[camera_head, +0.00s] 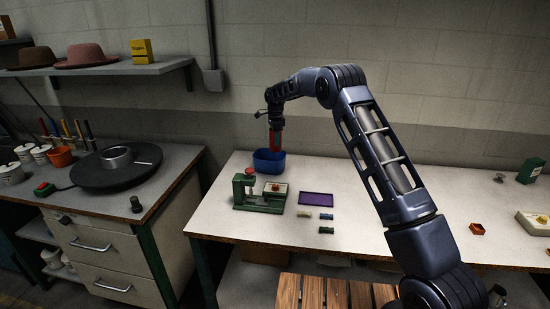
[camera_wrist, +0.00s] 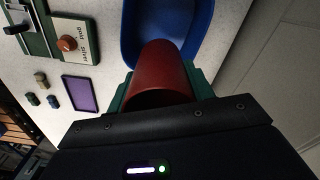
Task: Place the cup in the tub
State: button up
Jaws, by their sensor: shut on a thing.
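The blue tub (camera_head: 268,163) stands at the back left of the white table, behind the green press. It also shows at the top of the wrist view (camera_wrist: 208,22). My gripper (camera_head: 275,138) points down above the tub. In the wrist view, its green fingers are shut on the red cup (camera_wrist: 163,70), which fills the space between them. In the head view, the red cup (camera_head: 274,143) shows just above the tub. The cup's far end overlaps the tub's inside in the wrist view. I cannot tell whether it touches the tub.
A green press (camera_head: 245,192) with a control box (camera_head: 276,188) stands in front of the tub. A purple tray (camera_head: 316,199) and several small blocks (camera_head: 326,217) lie to its right. A side bench (camera_head: 180,160) stands at left.

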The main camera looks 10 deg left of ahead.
notch_tip(320, 180, down, 11)
jog(key=shift+r, duration=0.2)
dwell(0.3)
jog(key=shift+f, duration=0.15)
jog(key=o, duration=1)
